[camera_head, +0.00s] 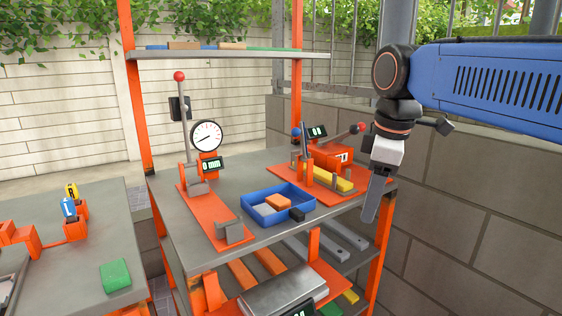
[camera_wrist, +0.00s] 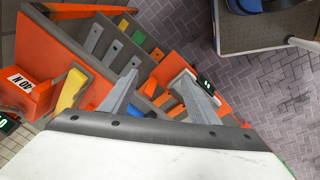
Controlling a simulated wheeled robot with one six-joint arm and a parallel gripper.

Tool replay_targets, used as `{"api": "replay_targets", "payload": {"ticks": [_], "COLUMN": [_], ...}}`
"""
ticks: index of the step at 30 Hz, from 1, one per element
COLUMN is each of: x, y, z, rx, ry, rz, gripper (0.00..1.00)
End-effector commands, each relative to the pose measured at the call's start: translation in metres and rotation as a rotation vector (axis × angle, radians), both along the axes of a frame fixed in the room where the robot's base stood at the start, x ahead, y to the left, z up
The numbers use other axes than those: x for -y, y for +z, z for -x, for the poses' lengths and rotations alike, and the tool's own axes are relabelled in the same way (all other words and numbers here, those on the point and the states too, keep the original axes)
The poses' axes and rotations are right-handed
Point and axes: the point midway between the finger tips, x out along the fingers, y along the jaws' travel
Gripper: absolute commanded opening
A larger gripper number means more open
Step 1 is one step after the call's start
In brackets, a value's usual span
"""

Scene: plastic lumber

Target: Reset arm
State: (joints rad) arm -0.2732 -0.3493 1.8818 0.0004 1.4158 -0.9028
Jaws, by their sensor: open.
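My gripper (camera_head: 375,197) hangs from my blue arm at the right of the head view, pointing down by the right end of the shelf unit's grey worktop (camera_head: 235,170). In the wrist view my gripper (camera_wrist: 160,95) shows its two grey fingers spread wide apart, with nothing held between them. Below and beyond the fingers lie the lower shelf's coloured and grey bars (camera_wrist: 115,48). In the head view one finger largely hides the other.
An orange tester with a yellow bar (camera_head: 336,183) stands just left of my gripper. A blue tray (camera_head: 262,213) holds small blocks. A dial gauge press (camera_head: 206,136) stands further left. An orange post (camera_head: 384,225) is close to my gripper, and a block wall (camera_head: 470,210) lies right.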

Motion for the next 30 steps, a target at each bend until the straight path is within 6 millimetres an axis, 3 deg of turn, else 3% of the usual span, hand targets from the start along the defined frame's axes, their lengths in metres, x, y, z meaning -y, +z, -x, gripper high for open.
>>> {"api": "replay_targets", "payload": {"ticks": [9, 18, 24, 30], "x": [0.06, 0.094, 0.102, 0.102], "y": [-0.089, -0.176, -0.205, -0.208], "z": [0.069, 0.127, 0.144, 0.146], "rx": [0.079, 0.147, 0.169, 0.171], "ry": [-0.533, -0.975, -1.114, -1.129], "rz": [-0.119, -0.248, -0.296, -0.301], "gripper": [0.55, 0.55, 0.55, 0.55]}}
